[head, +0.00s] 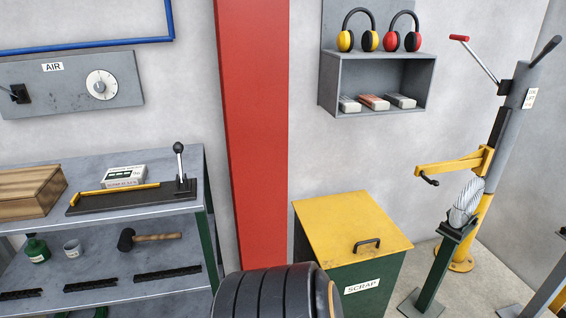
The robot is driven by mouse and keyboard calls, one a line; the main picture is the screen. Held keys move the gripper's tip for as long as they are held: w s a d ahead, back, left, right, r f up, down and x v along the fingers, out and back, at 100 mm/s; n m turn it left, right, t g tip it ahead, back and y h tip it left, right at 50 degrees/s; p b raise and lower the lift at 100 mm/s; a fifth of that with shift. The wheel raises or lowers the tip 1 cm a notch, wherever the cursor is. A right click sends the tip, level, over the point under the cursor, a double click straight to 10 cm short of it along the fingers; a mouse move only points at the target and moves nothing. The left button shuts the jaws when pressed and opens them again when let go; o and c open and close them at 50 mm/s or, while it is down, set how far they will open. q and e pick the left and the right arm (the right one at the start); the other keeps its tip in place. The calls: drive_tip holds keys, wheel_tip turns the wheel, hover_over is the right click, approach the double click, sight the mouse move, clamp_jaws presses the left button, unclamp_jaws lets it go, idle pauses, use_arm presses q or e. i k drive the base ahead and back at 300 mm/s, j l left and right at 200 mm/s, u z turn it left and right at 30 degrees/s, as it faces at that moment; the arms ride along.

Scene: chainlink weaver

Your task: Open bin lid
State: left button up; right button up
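The scrap bin (385,292) is a dark green box with a white SCRAP label on its front. Its flat yellow lid (340,222) lies shut on top. A black bar handle (367,243) sits on the lid near its front edge. Neither of my grippers shows in the head view. A dark ribbed rounded part at the bottom edge covers the bin's lower left; I cannot tell what it belongs to.
A red column (252,130) stands left of the bin. A workbench (130,207) with a wooden box (28,190) is at the left. A wall shelf (376,108) hangs above the bin. A yellow-and-grey post machine (485,165) and a green stand (438,270) are at the right.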

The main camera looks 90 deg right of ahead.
sight(349, 228)
drive_tip(key=z, duration=3.25)
drive_tip(key=i+l, duration=0.15)
drive_tip(key=l, duration=0.15)
drive_tip(key=i+l+u, duration=0.15)
drive_tip(key=l, duration=0.2)
drive_tip(key=i+l, duration=0.2)
drive_tip(key=i+l+u, duration=0.1)
drive_tip(key=l, duration=0.35)
drive_tip(key=i, duration=0.05)
